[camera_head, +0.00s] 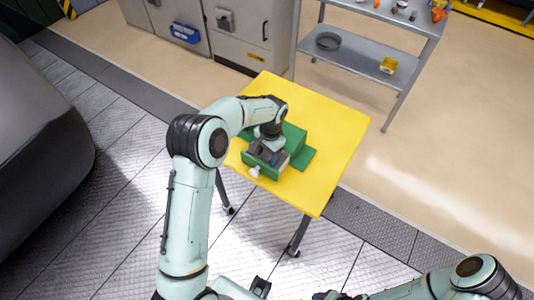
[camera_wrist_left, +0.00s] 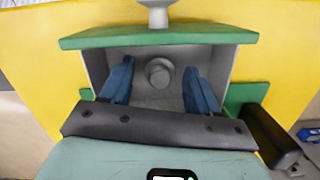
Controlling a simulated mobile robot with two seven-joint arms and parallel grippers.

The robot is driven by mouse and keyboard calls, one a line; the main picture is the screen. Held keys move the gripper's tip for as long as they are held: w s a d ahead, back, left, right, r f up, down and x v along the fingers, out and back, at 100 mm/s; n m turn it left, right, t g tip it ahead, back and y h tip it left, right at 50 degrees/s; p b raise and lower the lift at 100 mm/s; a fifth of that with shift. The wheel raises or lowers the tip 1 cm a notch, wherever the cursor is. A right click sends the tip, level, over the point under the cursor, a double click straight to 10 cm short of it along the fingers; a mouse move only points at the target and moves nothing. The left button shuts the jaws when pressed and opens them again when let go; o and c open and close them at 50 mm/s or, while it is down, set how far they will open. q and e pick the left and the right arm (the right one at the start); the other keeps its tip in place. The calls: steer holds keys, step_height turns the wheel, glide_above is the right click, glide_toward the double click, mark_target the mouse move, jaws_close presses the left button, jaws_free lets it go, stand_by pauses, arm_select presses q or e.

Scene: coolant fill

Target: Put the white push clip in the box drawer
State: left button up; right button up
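The green box (camera_head: 291,139) stands on the yellow table, with its drawer (camera_head: 258,167) pulled out toward the picture's lower left. The drawer has a white knob (camera_head: 254,171), and its green front (camera_wrist_left: 200,36) also shows in the left wrist view. A pale round piece, looking like the white push clip (camera_wrist_left: 159,72), lies on the grey drawer floor. My left gripper (camera_wrist_left: 159,88) points down into the drawer. Its blue fingers are apart on either side of the clip, with gaps to both. My right arm enters at the lower right of the head view; its gripper does not clearly show.
The yellow table (camera_head: 335,130) is bare around the box. A grey shelf (camera_head: 350,58) with a yellow bin (camera_head: 388,65) and a dark ring (camera_head: 328,41) stands behind it. Grey cabinets (camera_head: 235,35) are at the back. A dark rounded body (camera_head: 40,130) is at left.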

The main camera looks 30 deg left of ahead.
arm_select(q)
step_height(320, 180, up, 12)
steer(key=w+p, duration=0.1)
steer(key=shift+w+d+r, duration=0.15)
steer(key=shift+w+d, duration=0.05)
steer(key=shift+d, duration=0.05)
arm_select(e)
steer(key=shift+w+r, duration=0.65)
steer(key=shift+r, duration=0.3)
